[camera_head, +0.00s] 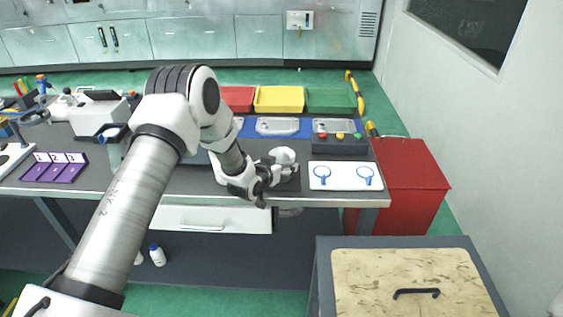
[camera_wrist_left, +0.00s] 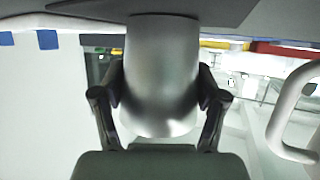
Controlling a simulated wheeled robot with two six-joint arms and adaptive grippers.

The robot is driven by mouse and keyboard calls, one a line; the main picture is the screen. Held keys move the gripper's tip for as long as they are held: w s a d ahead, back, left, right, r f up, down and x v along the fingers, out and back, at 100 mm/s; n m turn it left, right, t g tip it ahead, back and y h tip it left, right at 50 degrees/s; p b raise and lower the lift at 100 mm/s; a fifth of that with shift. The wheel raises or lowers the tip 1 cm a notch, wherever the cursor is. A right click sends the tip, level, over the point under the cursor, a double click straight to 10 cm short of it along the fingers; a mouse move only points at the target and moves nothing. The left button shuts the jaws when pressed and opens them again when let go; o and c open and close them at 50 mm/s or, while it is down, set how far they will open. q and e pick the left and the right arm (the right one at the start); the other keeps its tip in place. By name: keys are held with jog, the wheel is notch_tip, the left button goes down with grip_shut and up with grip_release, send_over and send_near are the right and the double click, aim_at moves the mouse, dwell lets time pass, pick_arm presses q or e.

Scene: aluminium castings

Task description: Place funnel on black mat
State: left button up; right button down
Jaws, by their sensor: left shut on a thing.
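The funnel (camera_wrist_left: 162,75) shows in the left wrist view as a smooth grey, tapering body between the two fingers. In the head view its pale rounded top (camera_head: 283,155) shows just beyond the fingers. My left gripper (camera_head: 277,175) is shut on the funnel, close over the front part of the workbench; the wrist view shows its fingers (camera_wrist_left: 160,110) on both sides of the body. The black mat (camera_head: 293,185) shows as a darker patch beneath and right of the gripper, largely hidden by it. I cannot tell whether the funnel touches it. My right gripper is not in view.
A white board with two blue ring outlines (camera_head: 345,176) lies right of the gripper. Behind are a grey box with coloured buttons (camera_head: 340,144) and red, yellow (camera_head: 279,99) and green bins. A purple tray (camera_head: 55,167) lies at left. The bench's front edge is close.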

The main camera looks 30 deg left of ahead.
pick_arm(q)
jog(key=shift+f, duration=0.1)
jog(key=o, duration=1.5)
